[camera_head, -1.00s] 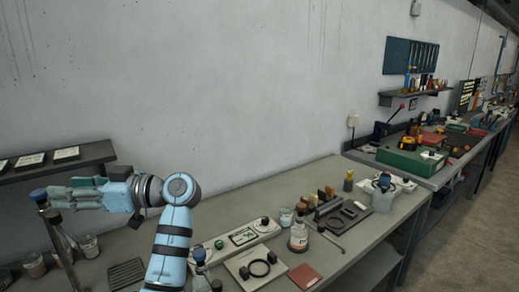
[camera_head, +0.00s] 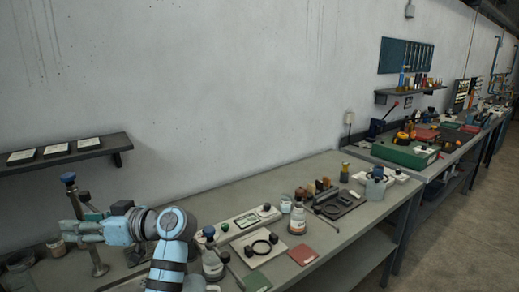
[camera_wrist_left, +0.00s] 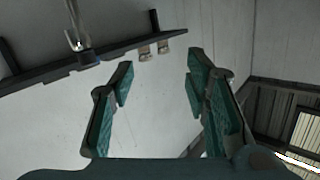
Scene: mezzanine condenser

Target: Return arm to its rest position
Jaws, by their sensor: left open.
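My left arm (camera_head: 168,250), light blue with dark bands, rises from the bottom of the head view and bends left at the elbow. My left gripper (camera_head: 72,232) points left over the bench's left end, below wall-shelf height. It overlaps a metal stand (camera_head: 98,262) with a dark blue knob in the picture; I cannot tell whether they touch. In the left wrist view, the gripper (camera_wrist_left: 160,72) has its green-padded fingers wide apart with nothing between them. My right gripper is not in view.
A dark wall shelf (camera_head: 115,146) holds several cards above the left end. On the bench (camera_head: 225,195) stand a blue-capped bottle (camera_head: 212,262), a labelled bottle (camera_head: 297,218), a board with a black ring (camera_head: 262,244) and a dark tray (camera_head: 345,204). The aisle (camera_head: 450,235) is clear.

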